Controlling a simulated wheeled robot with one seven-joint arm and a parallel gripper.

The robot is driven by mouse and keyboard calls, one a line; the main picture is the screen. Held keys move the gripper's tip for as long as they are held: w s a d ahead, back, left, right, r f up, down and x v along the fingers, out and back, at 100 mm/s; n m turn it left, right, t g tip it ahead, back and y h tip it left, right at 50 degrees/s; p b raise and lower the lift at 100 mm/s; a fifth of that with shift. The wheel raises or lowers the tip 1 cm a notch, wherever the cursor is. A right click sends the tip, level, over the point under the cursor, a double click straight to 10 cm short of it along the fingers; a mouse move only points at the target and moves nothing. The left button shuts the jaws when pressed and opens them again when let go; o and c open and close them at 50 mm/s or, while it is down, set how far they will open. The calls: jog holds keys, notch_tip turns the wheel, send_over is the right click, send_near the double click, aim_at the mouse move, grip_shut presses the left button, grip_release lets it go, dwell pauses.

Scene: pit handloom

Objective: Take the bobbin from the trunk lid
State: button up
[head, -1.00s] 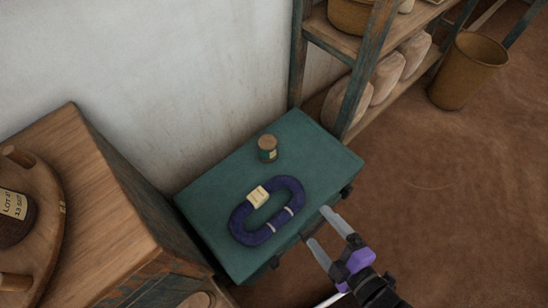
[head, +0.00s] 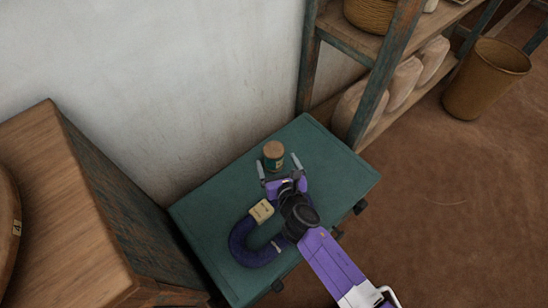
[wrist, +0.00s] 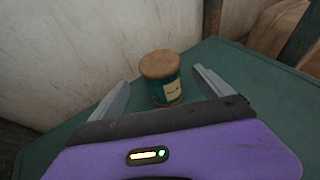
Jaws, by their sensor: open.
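The bobbin (head: 273,155) is a short teal cylinder with a brown top and a pale label. It stands upright on the green trunk lid (head: 205,215), near the wall side. In the wrist view the bobbin (wrist: 163,80) shows just beyond and between the fingertips. My gripper (head: 279,169) is open, its two grey fingers pointing at the bobbin, one towards each side. In the wrist view my gripper (wrist: 158,85) shows a gap between its fingers and the bobbin. No contact is visible.
A dark blue yarn hank (head: 243,241) with a cream tag (head: 261,211) lies on the lid, partly hidden under my arm. A wooden cabinet (head: 65,190) stands left. A shelf rack (head: 385,75) stands at the back right, with a basket (head: 487,78) beside it.

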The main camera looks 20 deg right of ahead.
aim_at(274, 152)
jog(key=b+x, duration=0.1)
jog(key=x, duration=0.4)
jog(key=shift+w+d+b, duration=0.2)
jog(key=shift+w+b, duration=0.1)
jog(key=shift+w, duration=0.05)
jog(key=shift+c, duration=0.4)
jog(key=c, duration=1.4)
jog(key=shift+c, duration=0.4)
jog(key=shift+r, duration=0.2)
